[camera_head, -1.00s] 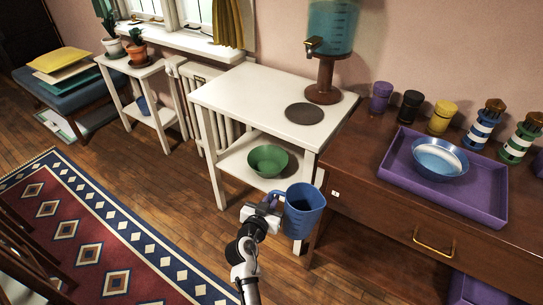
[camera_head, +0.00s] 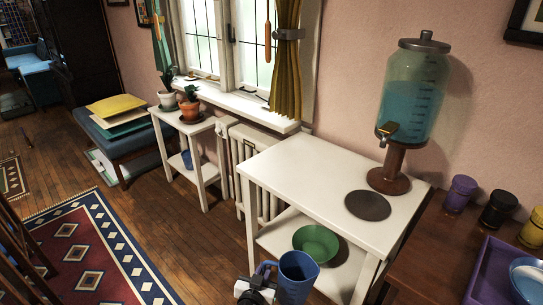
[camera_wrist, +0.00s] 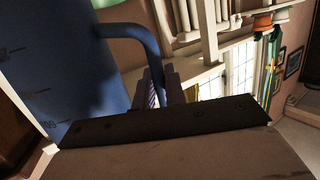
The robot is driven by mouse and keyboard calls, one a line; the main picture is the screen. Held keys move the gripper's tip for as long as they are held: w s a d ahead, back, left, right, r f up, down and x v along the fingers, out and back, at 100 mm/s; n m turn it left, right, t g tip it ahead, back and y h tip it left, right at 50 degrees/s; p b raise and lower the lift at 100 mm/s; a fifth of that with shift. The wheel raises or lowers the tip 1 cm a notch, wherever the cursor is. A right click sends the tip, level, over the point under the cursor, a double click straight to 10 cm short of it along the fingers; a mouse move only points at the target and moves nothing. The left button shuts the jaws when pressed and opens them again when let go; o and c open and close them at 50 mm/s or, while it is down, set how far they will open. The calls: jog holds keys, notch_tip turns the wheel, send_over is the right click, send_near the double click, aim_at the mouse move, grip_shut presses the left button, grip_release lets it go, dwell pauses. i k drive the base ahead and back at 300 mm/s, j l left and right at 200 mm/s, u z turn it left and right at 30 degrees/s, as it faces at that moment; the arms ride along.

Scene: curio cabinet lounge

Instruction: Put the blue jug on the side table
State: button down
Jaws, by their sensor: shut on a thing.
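The blue jug (camera_head: 297,280) is at the bottom edge of the head view, upright, with its lower part cut off. My gripper (camera_head: 263,277) is to its left, shut on the jug's handle. In the wrist view the jug (camera_wrist: 60,65) fills the left side, and its handle (camera_wrist: 140,35) runs down between my gripper's fingers (camera_wrist: 163,88). A white table (camera_head: 300,180) with a lower shelf stands behind the jug. A smaller white table (camera_head: 197,124) holding potted plants stands farther back at left. I cannot tell which is meant by the side table.
A drink dispenser (camera_head: 412,95) and a dark round mat (camera_head: 368,205) are on the nearer white table; its front left top is bare. A green bowl (camera_head: 316,242) sits on its lower shelf. A brown wooden cabinet (camera_head: 432,245) with cups and a purple tray stands at right.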

aim_at(294, 162)
jog(key=i+u, duration=0.3)
jog(key=i, duration=0.15)
jog(key=i+u, duration=0.25)
jog(key=i, duration=0.2)
jog(key=i+u, duration=0.3)
jog(key=i, duration=0.15)
jog(key=i+u, duration=0.35)
jog(key=i+z, duration=0.2)
jog(key=z, duration=0.15)
jog(key=i+z, duration=0.2)
jog(key=z, duration=0.15)
